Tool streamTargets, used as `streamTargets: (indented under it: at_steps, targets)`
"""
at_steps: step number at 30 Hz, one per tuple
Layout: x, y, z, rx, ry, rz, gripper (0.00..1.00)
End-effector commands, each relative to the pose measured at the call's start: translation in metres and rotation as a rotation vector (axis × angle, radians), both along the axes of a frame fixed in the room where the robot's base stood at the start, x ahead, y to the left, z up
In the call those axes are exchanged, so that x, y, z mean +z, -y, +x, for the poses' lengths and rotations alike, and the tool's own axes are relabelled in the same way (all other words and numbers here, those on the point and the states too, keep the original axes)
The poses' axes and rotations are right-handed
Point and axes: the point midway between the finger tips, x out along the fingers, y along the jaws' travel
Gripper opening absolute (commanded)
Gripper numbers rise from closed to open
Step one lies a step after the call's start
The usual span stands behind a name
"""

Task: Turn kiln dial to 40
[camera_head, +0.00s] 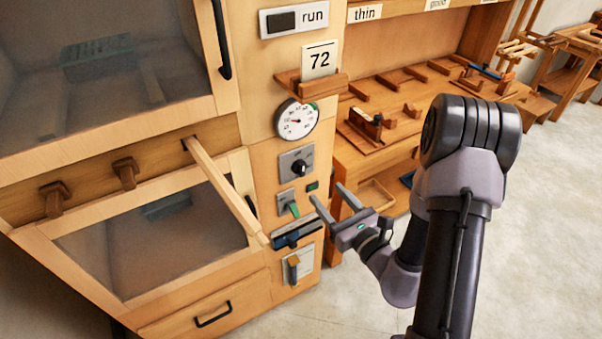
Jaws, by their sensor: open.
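A round white dial face (297,119) with numbers and a dark pointer is on the wooden front panel; its numbers are too small to read surely. Below it, a black knob (299,167) sits on a grey plate with small marks that I cannot read. I cannot tell which of the two is the kiln dial. My gripper (326,191) is open, with nothing between its fingers. It appears below and right of the knob, in front of the panel, and seems apart from it.
A card reading 72 (320,60) stands in a wooden holder above the dial face. A wooden bar (225,190) juts out at left. Wooden shelves (437,90) stand at right; floor (560,230) is clear.

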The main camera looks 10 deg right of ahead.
Motion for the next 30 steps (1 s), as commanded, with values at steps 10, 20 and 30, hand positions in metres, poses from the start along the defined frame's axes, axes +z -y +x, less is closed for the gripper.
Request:
streamTargets:
  at_steps: [10, 20, 30]
  targets:
    - [0.001, -0.032, 0.091, 0.004, 0.003, 0.002, 0.57]
    - [0.0, -0.038, 0.116, 0.001, 0.0, 0.002, 0.57]
    - [0.0, -0.038, 0.115, 0.001, 0.001, 0.001, 0.17]
